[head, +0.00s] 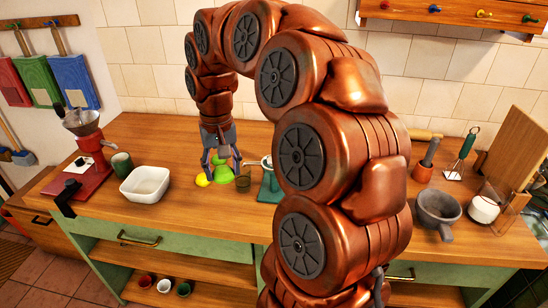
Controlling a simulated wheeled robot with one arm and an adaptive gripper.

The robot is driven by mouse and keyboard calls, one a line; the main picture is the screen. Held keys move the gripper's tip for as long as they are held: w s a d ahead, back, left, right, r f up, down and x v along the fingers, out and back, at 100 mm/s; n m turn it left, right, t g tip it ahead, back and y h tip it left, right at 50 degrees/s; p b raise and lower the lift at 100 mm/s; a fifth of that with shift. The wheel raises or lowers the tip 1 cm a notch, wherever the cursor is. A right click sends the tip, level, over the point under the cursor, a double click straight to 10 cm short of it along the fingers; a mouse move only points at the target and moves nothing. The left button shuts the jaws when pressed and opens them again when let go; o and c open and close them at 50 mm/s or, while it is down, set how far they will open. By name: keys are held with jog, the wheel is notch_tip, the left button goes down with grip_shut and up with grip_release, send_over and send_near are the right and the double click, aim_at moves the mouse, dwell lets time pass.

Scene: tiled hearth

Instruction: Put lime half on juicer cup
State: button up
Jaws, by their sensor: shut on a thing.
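My gripper (221,164) points down over the wooden counter, left of centre, with its fingers around something bright green, which I take to be the lime half (221,159). More bright green (222,175) shows just below the fingertips; I cannot tell whether it is a separate piece. A yellow lemon-like fruit (203,180) lies just left of it. To the right stands a teal stand with a pale top (267,183), possibly the juicer; its cup cannot be made out clearly, and my arm stands close on its right.
A white bowl (145,185), a green mug (122,164) and a red grinder (92,155) are on the left. A grey mortar (437,213) is at right. Front counter left of centre is clear.

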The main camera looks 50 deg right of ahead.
jog(key=s+d+r+m, duration=0.1)
jog(key=s+d, duration=0.1)
jog(key=s, duration=0.2)
jog(key=p, duration=0.6)
send_near(267, 158)
jog(key=s+f, duration=0.1)
jog(key=s+a+f, duration=0.1)
jog(key=s, duration=0.1)
jog(key=shift+d+f, duration=0.1)
jog(key=shift+d, duration=0.15)
jog(key=shift+f+p, duration=0.9)
jog(key=shift+f, duration=0.8)
jog(key=shift+f, duration=0.15)
jog(key=o, duration=1)
jog(key=shift+o, duration=0.2)
